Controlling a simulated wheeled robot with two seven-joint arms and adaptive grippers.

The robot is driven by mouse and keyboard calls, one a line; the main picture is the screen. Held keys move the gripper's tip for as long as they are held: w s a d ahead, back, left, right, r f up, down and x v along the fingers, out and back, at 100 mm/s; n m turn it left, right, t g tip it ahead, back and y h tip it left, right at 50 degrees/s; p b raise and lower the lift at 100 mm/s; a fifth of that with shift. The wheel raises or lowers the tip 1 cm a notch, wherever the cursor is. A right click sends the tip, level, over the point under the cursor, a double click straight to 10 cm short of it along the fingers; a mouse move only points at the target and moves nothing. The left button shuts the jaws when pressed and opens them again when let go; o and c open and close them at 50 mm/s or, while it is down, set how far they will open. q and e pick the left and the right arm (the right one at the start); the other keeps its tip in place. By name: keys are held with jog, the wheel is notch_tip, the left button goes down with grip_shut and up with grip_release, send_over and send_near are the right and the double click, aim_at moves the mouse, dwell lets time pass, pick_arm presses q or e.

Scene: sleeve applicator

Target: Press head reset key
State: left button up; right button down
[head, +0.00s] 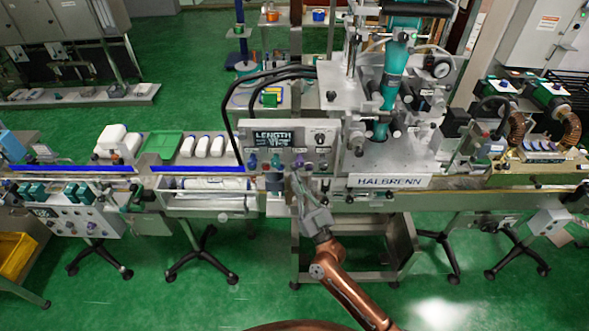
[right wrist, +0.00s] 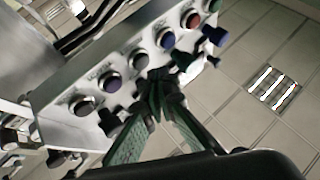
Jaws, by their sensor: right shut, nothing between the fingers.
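The control panel (head: 285,135) with a LENGTH display stands at the front of the HALBRENN machine. My right gripper (head: 295,180) is shut and empty at the panel's lower edge. In its wrist view the fingertips (right wrist: 160,78) are close below the grey button; contact cannot be told. My left gripper is out of view.
Dark knobs (right wrist: 108,122) stick out along the panel's lower edge beside the fingers. Black cables (head: 250,80) arch above the panel. A conveyor (head: 110,169) with white bottles (head: 203,146) runs to the left. The green floor in front is mostly clear.

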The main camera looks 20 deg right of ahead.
jog(key=shift+w, duration=0.1)
jog(key=shift+w+d, duration=0.1)
jog(key=shift+w, duration=0.2)
jog(key=shift+w+d, duration=0.15)
jog(key=shift+w, duration=0.25)
dwell(0.8)
dwell(0.3)
jog(key=shift+s+a+p, duration=0.25)
jog(key=shift+s+p, duration=0.1)
jog(key=shift+s, duration=0.5)
jog(key=s+p, duration=0.1)
jog(key=s, duration=0.1)
jog(key=s+a, duration=0.1)
jog(key=s, duration=0.1)
jog(key=shift+s+a+p, duration=0.2)
jog(key=shift+s+p, duration=0.15)
jog(key=shift+p, duration=0.05)
